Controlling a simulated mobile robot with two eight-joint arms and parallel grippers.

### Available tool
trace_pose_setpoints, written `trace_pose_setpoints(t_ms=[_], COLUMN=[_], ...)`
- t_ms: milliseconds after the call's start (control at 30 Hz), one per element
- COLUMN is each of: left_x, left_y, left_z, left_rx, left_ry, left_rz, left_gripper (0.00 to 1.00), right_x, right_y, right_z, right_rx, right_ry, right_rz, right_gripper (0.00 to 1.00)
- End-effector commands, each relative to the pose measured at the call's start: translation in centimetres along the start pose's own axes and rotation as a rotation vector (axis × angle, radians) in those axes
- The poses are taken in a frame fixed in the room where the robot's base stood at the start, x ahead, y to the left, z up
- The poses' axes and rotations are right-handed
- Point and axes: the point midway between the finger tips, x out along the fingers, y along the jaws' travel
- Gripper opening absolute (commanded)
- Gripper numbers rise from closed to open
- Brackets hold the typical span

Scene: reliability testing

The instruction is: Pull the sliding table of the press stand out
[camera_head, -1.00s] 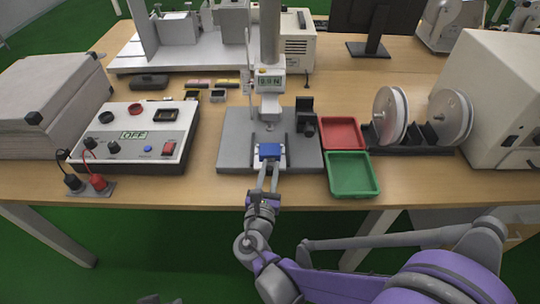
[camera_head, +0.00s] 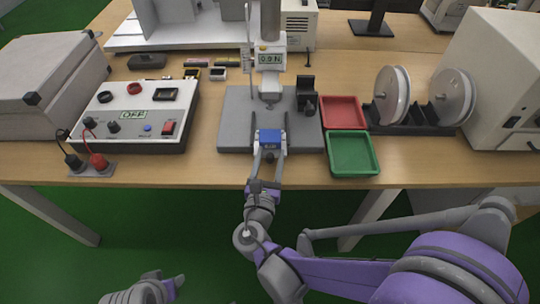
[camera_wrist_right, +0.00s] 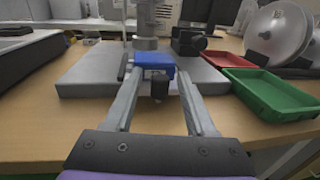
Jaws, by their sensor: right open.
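The press stand's grey base (camera_head: 232,118) stands near the table's front edge. A digital force gauge (camera_head: 269,58) hangs above it. The blue sliding table (camera_head: 269,135) lies low at the front of the base, near its front edge. In the right wrist view the blue table (camera_wrist_right: 154,60) shows a dark knob (camera_wrist_right: 159,86) below its front. My right gripper (camera_wrist_right: 157,82) is open, with one finger on each side of the blue table and knob. Whether the fingertips touch it is unclear. My left gripper (camera_head: 174,284) is partly in view at the lower left, away from the stand.
Red (camera_head: 342,112) and green (camera_head: 352,154) trays stand right of the base. A spool holder (camera_head: 412,128) is further right. A control box (camera_head: 133,116) with plugged cables is on the left. A dark camera-like device (camera_head: 306,97) stands on the base's right side.

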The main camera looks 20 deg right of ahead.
Motion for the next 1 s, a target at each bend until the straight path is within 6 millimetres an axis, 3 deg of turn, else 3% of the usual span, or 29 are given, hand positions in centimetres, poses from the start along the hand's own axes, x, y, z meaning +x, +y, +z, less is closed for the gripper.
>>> trace_pose_setpoints(t_ms=[500,700,1000], left_x=[-0.7,-0.7,-0.7], left_y=[0.0,0.0,0.0], left_z=[-0.2,-0.2,-0.2], left_rx=[0.0,0.0,0.0], left_ry=[0.002,0.003,0.002], left_rz=[0.0,0.0,0.0], left_gripper=[0.5,0.5,0.5], right_x=[-8.9,-10.5,-10.6], right_y=[0.1,0.1,0.0], right_z=[0.0,0.0,0.0], right_rx=[0.001,0.001,0.0], right_ry=[0.001,0.0,0.0], right_rz=[0.006,0.003,0.0], right_gripper=[0.56,0.56,0.56])
